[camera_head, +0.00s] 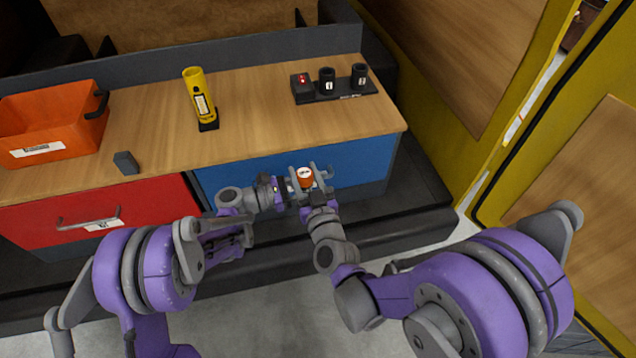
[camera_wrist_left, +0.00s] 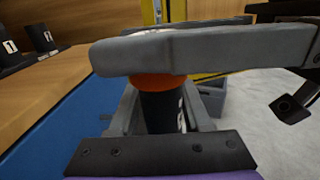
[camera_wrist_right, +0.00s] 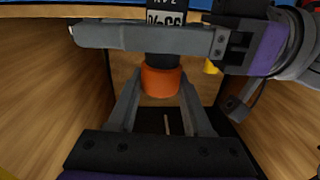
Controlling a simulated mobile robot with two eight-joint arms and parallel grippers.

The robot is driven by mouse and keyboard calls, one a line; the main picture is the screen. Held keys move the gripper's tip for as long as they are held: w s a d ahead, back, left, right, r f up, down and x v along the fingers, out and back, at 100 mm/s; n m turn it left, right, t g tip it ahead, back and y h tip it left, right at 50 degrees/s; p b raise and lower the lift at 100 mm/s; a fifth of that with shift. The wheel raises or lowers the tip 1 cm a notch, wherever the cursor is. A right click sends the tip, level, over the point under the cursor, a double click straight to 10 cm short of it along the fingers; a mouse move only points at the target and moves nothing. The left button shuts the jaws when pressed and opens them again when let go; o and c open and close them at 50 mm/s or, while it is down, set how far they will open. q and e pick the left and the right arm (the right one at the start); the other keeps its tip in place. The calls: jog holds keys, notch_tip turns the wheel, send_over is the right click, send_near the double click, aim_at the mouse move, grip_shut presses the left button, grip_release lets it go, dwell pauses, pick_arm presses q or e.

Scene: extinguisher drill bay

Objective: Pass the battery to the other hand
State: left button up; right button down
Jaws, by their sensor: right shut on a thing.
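The battery (camera_head: 305,174), with an orange end and a dark labelled body, is held in the air in front of the blue drawer front. My right gripper (camera_head: 318,185) is shut on it. The right wrist view shows the orange end (camera_wrist_right: 162,81) between that gripper's fingers. My left gripper (camera_head: 293,189) comes in from the left, its fingers on either side of the dark body (camera_wrist_left: 163,111), and it looks open. A finger of the other gripper crosses in front of the battery in each wrist view and hides part of it.
On the wooden bench (camera_head: 255,110) stand an orange bin (camera_head: 50,152), a yellow cylinder (camera_head: 198,95) on a black base, a small dark block (camera_head: 126,162) and a black rack (camera_head: 345,91) with two dark cups and a red light. A red drawer (camera_head: 150,207) is below.

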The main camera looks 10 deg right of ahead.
pick_arm(q)
grip_shut()
pick_arm(e)
jog(key=shift+c, duration=1.2)
grip_release()
jog(key=s+f+n+g+y, duration=0.2)
jog(key=s+g+y, duration=0.15)
jog(key=s, duration=0.85)
jog(key=s+d+f+m+g+h, duration=0.3)
jog(key=s+d+g+h, duration=0.2)
jog(key=s+d+g, duration=0.4)
jog(key=shift+s+d+f, duration=0.35)
jog(key=shift+s+d, duration=0.1)
jog(key=shift+s, duration=0.75)
